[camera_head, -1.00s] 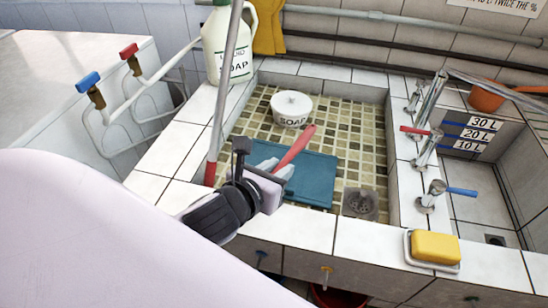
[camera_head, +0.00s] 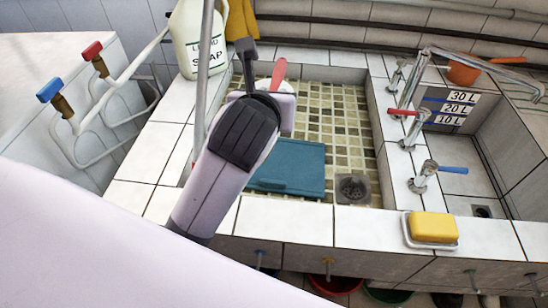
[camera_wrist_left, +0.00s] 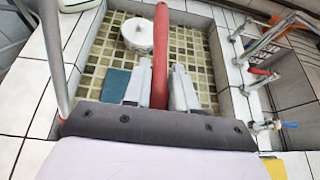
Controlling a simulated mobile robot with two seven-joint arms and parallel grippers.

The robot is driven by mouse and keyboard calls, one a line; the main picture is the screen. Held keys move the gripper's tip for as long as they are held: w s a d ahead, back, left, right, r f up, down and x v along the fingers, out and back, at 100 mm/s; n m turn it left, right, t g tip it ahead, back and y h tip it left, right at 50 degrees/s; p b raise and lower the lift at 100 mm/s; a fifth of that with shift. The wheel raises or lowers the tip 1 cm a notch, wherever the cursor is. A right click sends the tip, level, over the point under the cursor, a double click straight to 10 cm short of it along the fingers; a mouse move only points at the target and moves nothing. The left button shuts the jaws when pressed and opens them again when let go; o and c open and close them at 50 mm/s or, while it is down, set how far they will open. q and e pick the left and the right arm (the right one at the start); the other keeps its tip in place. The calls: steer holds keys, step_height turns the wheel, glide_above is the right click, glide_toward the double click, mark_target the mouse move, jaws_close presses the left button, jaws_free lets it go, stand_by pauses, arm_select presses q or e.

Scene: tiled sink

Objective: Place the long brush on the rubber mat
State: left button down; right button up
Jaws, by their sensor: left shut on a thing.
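The long brush shows as a red handle (camera_head: 279,72) that sticks up past my left gripper (camera_head: 284,94); its bristles are not visible. In the left wrist view the red handle (camera_wrist_left: 160,60) runs between the two pale fingers of my left gripper (camera_wrist_left: 160,88), which is shut on it. The gripper is above the tiled basin. The rubber mat (camera_head: 292,167) is a flat teal sheet on the basin floor, partly hidden by my left arm. A corner of the mat (camera_wrist_left: 116,82) shows left of the fingers in the wrist view. My right gripper is not in view.
A grey pole (camera_head: 206,70) stands close left of my left gripper. A white soap pot (camera_wrist_left: 137,35) sits in the basin. A soap jug (camera_head: 196,42) stands on the left rim, taps (camera_head: 407,125) on the right.

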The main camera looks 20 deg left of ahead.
arm_select(q)
step_height(320, 180, down, 19)
steer(key=shift+r+b, duration=0.2)
steer(key=shift+b, duration=0.9)
steer(key=shift+f, duration=0.1)
steer(key=shift+f, duration=0.35)
steer(key=c, duration=0.9)
jaws_free()
